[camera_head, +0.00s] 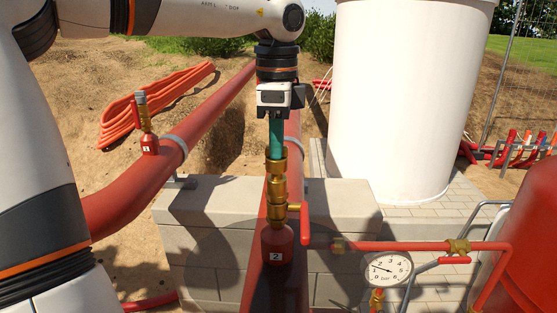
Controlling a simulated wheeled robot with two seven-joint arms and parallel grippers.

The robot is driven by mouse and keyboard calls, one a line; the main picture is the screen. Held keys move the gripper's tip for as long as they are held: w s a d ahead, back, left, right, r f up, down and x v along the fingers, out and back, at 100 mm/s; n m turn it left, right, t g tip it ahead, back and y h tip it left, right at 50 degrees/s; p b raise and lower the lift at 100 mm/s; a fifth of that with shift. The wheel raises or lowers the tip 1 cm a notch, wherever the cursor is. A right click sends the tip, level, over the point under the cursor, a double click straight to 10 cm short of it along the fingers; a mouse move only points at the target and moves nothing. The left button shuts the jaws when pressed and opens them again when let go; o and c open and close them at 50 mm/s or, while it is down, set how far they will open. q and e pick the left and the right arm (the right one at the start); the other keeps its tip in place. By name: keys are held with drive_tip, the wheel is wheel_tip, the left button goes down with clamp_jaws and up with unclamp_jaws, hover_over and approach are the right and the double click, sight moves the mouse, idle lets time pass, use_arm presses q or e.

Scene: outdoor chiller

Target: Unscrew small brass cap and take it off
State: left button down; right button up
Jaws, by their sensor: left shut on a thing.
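My left gripper (276,150) points straight down in the middle of the head view, with teal fingers shut on the small brass cap (276,166). The cap sits in line on top of a stack of brass fittings (277,212), and I cannot tell whether it is loose. The stack stands upright on the red pipe stub marked 2 (277,243). The fingertips cover the top of the cap. My right gripper is not in view.
A pressure gauge (388,268) and thin red pipe stand to the right. A low block wall (205,200) lies behind the stack. A big white tank (400,100) stands behind right. A second stub marked 1 (149,143) rises from the left red pipe.

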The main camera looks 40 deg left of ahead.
use_arm(q)
drive_tip(key=shift+s+r, duration=0.1)
drive_tip(key=shift+r, duration=0.2)
drive_tip(key=shift+r+p, duration=0.2)
drive_tip(key=shift+p, duration=0.1)
drive_tip(key=shift+r+p, duration=1.6)
drive_tip(key=shift+r, duration=0.35)
drive_tip(key=shift+f, duration=0.1)
idle(0.4)
